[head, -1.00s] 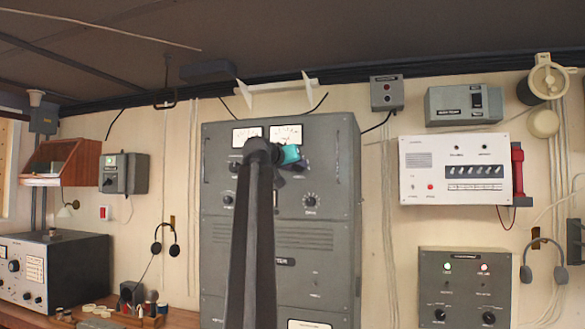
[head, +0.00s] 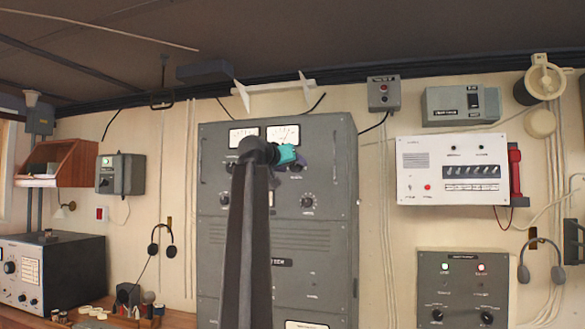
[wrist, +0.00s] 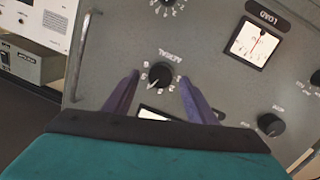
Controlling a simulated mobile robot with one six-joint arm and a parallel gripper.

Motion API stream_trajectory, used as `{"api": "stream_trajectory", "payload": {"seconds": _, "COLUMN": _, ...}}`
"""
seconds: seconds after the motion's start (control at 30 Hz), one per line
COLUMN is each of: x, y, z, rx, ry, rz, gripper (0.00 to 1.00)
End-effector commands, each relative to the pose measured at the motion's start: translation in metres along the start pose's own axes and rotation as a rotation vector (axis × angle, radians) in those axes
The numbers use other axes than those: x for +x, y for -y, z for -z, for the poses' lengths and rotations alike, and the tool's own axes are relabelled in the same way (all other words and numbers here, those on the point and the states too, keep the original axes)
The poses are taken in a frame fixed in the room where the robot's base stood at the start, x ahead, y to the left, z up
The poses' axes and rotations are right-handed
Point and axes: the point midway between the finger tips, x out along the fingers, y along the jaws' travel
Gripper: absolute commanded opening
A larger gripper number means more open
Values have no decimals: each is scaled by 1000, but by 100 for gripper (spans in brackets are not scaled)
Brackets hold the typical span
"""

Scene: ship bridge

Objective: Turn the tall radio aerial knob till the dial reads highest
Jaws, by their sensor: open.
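The tall grey radio cabinet (head: 330,240) stands in the middle of the head view, with two white dials, a left one (head: 244,136) and a right one (head: 284,134), near its top. In the wrist view the black aerial knob (wrist: 158,76) has a scale around it. My gripper (wrist: 159,80) is open, with one purple finger on each side of the knob and a gap showing. I cannot tell how deep the fingers reach. A dial marked load (wrist: 254,43) shows a red needle. Another dial (wrist: 152,114) is mostly hidden by my gripper. In the head view my arm hides the aerial knob.
Other knobs sit close by on the panel, one at the right (wrist: 271,125) and one at the top (wrist: 166,4) of the wrist view. A metal handle (wrist: 80,52) stands out from the panel. A white box with a red handset (head: 515,176) hangs to the right.

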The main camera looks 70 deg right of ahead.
Motion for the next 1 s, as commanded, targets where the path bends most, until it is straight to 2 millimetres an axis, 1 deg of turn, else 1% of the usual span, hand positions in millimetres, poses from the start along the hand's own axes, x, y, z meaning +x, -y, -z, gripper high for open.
{"api": "stream_trajectory", "payload": {"seconds": 0.33, "x": -44, "y": 0, "z": -3, "rx": 0, "ry": 0, "rz": 1, "gripper": 52}}
{"api": "stream_trajectory", "payload": {"seconds": 0.4, "x": -49, "y": -1, "z": 1, "rx": -1, "ry": 0, "rz": 0, "gripper": 52}}
{"api": "stream_trajectory", "payload": {"seconds": 1.0, "x": -93, "y": -1, "z": 2, "rx": -1, "ry": 0, "rz": 0, "gripper": 52}}
